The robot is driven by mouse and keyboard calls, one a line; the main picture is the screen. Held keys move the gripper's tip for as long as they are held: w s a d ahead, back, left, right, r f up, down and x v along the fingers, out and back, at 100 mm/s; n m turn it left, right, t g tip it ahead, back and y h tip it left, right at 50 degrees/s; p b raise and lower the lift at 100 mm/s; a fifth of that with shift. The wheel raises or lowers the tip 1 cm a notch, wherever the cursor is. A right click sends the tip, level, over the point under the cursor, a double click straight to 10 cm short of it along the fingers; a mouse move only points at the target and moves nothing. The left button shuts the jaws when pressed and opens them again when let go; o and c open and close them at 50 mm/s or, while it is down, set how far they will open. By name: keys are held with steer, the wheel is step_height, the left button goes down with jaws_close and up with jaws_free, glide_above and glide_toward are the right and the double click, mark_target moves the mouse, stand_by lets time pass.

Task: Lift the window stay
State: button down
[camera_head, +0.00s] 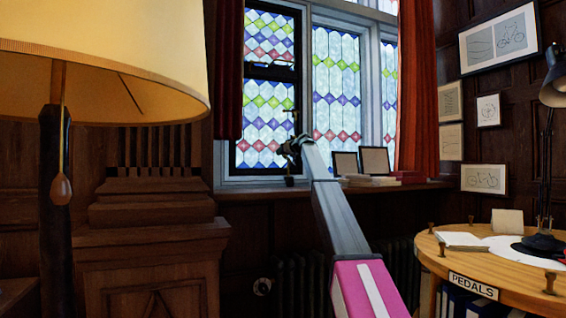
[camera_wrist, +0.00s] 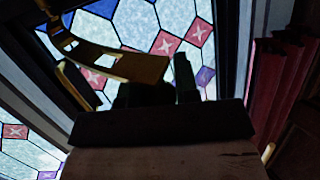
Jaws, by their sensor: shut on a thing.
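The window stay (camera_wrist: 115,61) shows in the wrist view as a brass-coloured curved bar with slots, slanting across the upper left in front of the stained glass. My gripper (camera_wrist: 163,92) shows there as dark fingers at the bar's right end, shut on it. The fingers hide part of that end. In the head view my gripper (camera_head: 291,147) is at the end of my outstretched arm, in front of the lower part of the left window (camera_head: 267,110). The stay cannot be made out clearly in the head view. Whether it is off its peg cannot be told.
Framed pictures (camera_head: 374,161) and papers stand on the sill right of my arm. Red curtains (camera_head: 416,90) hang beside the window. A large lamp (camera_head: 100,65) fills the left foreground. A round table (camera_head: 505,280) labelled PEDALS, with a desk lamp, stands at right.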

steer(key=shift+w+a+r+g+h, duration=0.15)
steer(key=shift+w+r+g, duration=0.15)
steer(key=shift+r, duration=0.3)
steer(key=shift+w+a+r+g+h, duration=0.1)
steer(key=shift+w+r+g+h, duration=0.1)
steer(key=shift+w+r, duration=0.3)
steer(key=shift+s+r, duration=0.1)
steer(key=shift+s, duration=0.05)
steer(key=c, duration=0.9)
jaws_free()
steer(key=v, duration=1.1)
